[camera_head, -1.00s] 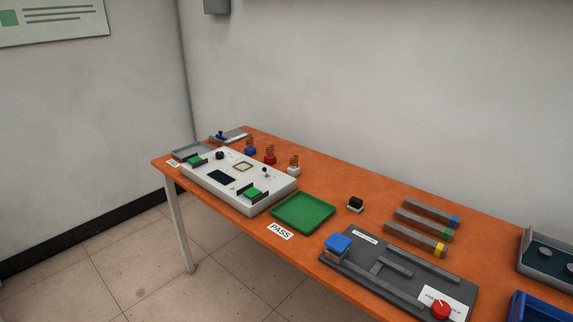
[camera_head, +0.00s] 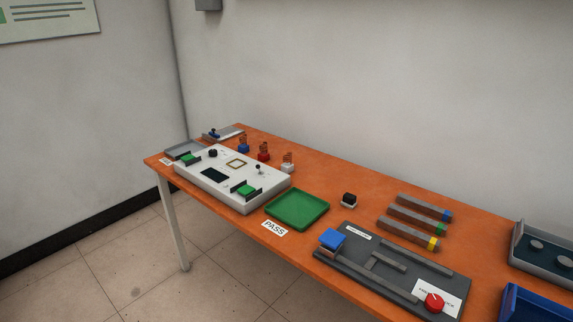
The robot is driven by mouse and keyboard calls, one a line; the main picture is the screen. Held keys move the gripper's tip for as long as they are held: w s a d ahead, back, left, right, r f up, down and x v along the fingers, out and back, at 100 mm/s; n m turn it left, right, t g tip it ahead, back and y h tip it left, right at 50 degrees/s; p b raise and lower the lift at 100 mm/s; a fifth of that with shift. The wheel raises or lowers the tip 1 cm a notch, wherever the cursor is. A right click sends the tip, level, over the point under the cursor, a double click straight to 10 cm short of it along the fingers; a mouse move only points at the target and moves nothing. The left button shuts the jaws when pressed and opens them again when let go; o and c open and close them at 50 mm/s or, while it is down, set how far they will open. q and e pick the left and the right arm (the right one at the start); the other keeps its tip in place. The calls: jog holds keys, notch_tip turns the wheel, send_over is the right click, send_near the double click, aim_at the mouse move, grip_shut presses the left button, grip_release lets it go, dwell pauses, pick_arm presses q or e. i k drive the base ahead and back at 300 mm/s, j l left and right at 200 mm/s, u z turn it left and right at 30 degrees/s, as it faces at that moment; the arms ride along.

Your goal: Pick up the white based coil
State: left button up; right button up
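The white based coil (camera_head: 288,162) stands upright on the orange table (camera_head: 340,180), just behind the right end of the white heater unit (camera_head: 225,178). It is a copper-coloured coil on a small white block. A red based coil (camera_head: 264,151) and a blue based coil (camera_head: 243,145) stand to its left in a row. Neither of my grippers shows in the head view.
A green tray (camera_head: 298,209) lies in front of the white based coil, by a PASS label (camera_head: 275,229). A small black-topped block (camera_head: 348,200), several grey bars (camera_head: 418,214) and a dark fixture (camera_head: 390,272) lie to the right. Blue bin (camera_head: 535,303) at the corner.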

aim_at(288, 167)
jog(key=z, duration=0.85)
jog(key=j+z, duration=0.7)
jog(key=z, duration=0.25)
jog(key=j+z, duration=0.45)
jog(key=k+j+z, duration=0.1)
jog(key=j+z, duration=0.15)
jog(key=z, duration=0.25)
